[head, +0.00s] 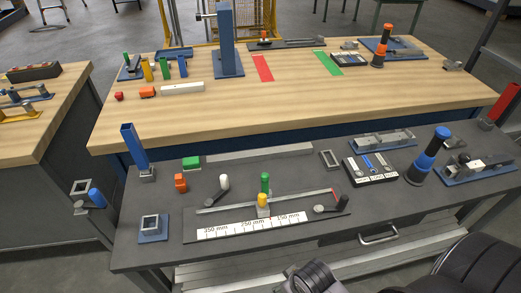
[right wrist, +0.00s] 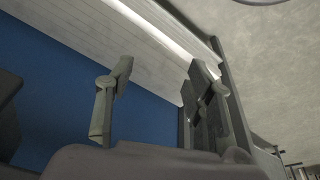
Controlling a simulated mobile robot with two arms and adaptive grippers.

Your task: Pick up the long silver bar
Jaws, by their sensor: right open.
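A long, flat grey-silver bar (head: 260,153) lies along the back edge of the dark bench in the head view. A thin silver rail (head: 265,201) also lies on the black measuring fixture with the mm scale; I cannot tell for sure which of the two is the named bar. My right gripper (right wrist: 160,68) is open and empty in the right wrist view, its two fingers well apart. Neither bar can be made out for certain between them. Dark parts of my arm show at the bottom right of the head view. My left gripper is not in view.
The dark bench (head: 150,255) carries a blue post (head: 134,148), green and orange blocks, a black tray (head: 370,170) and a blue-black cylinder (head: 428,157). A wooden table (head: 300,95) with more parts stands behind. A drawer handle (head: 379,236) sticks out in front.

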